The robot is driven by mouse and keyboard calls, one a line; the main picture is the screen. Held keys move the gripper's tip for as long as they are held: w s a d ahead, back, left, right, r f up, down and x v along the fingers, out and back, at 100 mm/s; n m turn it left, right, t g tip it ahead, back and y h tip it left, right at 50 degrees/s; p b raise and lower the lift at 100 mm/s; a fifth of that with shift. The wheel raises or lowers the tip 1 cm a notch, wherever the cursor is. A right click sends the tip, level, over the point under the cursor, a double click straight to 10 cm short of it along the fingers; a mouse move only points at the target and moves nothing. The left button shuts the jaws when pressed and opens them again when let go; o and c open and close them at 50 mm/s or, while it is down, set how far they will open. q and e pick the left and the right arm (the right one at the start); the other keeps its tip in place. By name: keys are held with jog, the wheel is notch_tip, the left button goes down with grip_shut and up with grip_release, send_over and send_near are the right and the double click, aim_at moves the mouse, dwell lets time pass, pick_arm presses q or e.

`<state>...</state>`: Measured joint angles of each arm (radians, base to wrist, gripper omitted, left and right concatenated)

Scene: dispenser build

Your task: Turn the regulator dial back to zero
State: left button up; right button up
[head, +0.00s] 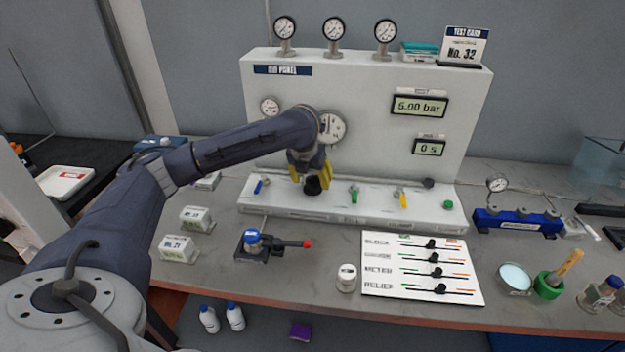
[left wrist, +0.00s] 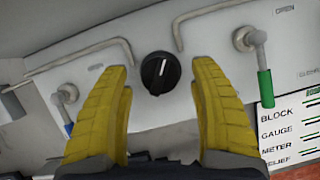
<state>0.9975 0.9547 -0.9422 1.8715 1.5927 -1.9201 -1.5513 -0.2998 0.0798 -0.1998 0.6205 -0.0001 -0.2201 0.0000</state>
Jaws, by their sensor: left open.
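The regulator dial (left wrist: 160,73) is a round black knob with a white pointer line, on the white ledge of the panel (head: 375,110). In the head view the dial (head: 312,186) shows just below my left gripper (head: 309,178). In the left wrist view the yellow fingers of my left gripper (left wrist: 165,110) are wide apart, with the dial between and beyond their tips. I cannot tell whether they touch it. The pressure display (head: 419,105) reads 5.00 bar, the lower display (head: 429,147) 0 s. My right gripper is not in view.
A blue-handled valve (head: 262,186) stands left of the dial; green (head: 353,194) and yellow (head: 403,199) handles stand to its right. Bent pipes (left wrist: 205,17) run beside the dial. A slider board (head: 422,268) and a red-tipped lever device (head: 270,245) lie in front.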

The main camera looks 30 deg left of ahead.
pick_arm(q)
jog(key=shift+w+f, duration=0.15)
jog(key=shift+f, duration=0.25)
jog(key=c, duration=1.3)
